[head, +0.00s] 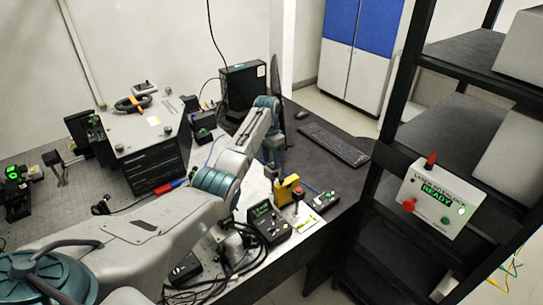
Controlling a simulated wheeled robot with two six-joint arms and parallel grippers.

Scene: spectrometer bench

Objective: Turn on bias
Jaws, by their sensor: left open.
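My left arm reaches in from the left across the bench, and its gripper (273,168) hangs over the bench near the back of the small control boxes. The jaws are small and partly hidden by the wrist, with nothing visible held in them. I cannot read which one is labelled bias. My right gripper is out of view.
A large grey instrument (140,135) stands on the optical table at left. A keyboard (335,145) lies on the dark desk behind. A white interlock box reading READY (438,197) hangs on the black rack (390,150) at right. Loose black cables (215,285) lie in front of the control box.

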